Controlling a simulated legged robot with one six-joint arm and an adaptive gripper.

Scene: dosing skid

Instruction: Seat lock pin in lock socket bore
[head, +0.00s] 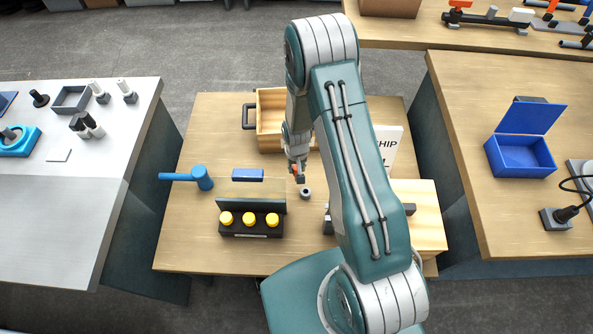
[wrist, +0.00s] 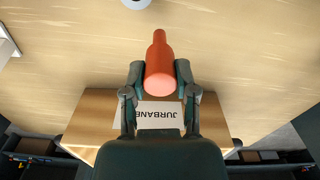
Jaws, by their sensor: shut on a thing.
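My gripper (head: 298,176) is shut on an orange-red pin, which I take for the lock pin (wrist: 160,62). In the wrist view the pin sits between both fingers, its narrower end pointing up the picture. In the head view only a little of the pin (head: 294,169) shows at the fingers. A small grey round socket with a dark bore (head: 305,192) is on the wooden table just in front of my gripper. A round grey-white piece (wrist: 136,3), likely the socket, is cut off at the wrist view's top edge. The pin and socket look apart.
A black box with several yellow knobs (head: 250,226) and a blue hammer (head: 190,178) are left of the socket. A wooden open box (head: 271,128) stands behind. A lettered white panel (head: 388,143) and wooden block (head: 425,215) are right, partly behind my arm.

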